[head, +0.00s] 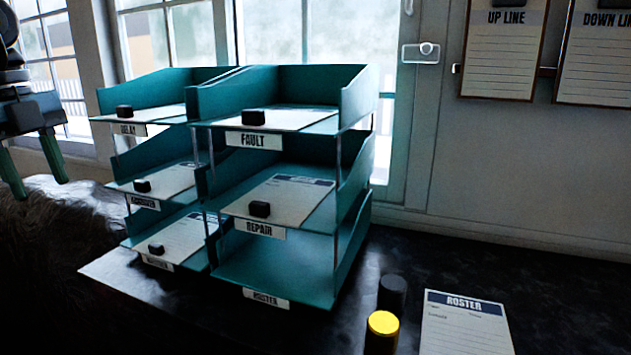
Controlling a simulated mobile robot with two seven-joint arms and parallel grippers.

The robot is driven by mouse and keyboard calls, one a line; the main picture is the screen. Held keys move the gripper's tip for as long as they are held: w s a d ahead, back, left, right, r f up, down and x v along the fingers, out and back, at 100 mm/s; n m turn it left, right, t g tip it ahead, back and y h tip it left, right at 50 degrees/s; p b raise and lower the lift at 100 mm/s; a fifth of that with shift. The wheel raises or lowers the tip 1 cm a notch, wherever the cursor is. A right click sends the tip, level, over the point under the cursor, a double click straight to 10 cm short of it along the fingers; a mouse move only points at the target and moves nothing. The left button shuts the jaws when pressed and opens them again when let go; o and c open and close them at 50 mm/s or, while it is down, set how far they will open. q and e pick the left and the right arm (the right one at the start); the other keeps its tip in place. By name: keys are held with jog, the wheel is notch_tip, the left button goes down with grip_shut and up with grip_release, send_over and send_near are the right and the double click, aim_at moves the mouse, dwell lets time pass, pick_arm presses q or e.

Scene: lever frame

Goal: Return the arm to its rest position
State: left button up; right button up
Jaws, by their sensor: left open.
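My left gripper (41,186) is at the far left edge of the head view. Its two green fingers point down and stand apart, with nothing between them. It hangs left of the teal letter trays (355,190), clear of them. Part of my left arm shows above it, cut off by the picture's edge. My right gripper is not in view.
The two tray stacks hold cards with black blocks; the bottom tray (285,265) labelled ROSTER looks empty. A ROSTER card (464,325), a yellow-topped cylinder (382,325) and a black cylinder (392,295) are on the dark counter (550,295). Clipboards (505,55) hang on the wall.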

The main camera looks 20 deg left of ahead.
pick_arm(q)
jog(key=s+a+f+n+t+h, duration=0.1)
jog(key=s+f+h, duration=0.3)
jog(key=f, duration=1)
jog(key=s+a+f+n+h, duration=0.1)
jog(key=a+f+n+h, duration=0.1)
jog(key=f+h, duration=0.8)
jog(key=s+d+f+n+t+h, duration=0.1)
jog(key=d+f, duration=0.3)
jog(key=f, duration=0.3)
jog(key=s+d+f+t+h, duration=0.1)
jog(key=d+f, duration=0.3)
jog(key=f, duration=0.3)
jog(key=w+d+f+n+t+y, duration=0.6)
jog(key=w+f+t+y, duration=0.15)
jog(key=t, duration=0.55)
jog(key=s+d+f+n+g+y, duration=0.1)
jog(key=s+d+f+g+y, duration=0.25)
jog(key=s+f, duration=0.55)
jog(key=s+d+f+n+g+y, duration=0.1)
jog(key=s+d+f+g+y, duration=0.3)
jog(key=s+f, duration=0.5)
jog(key=d+n, duration=0.5)
jog(key=d, duration=0.5)
jog(key=shift+w+d+f, duration=0.15)
jog(key=shift+w+d, duration=0.15)
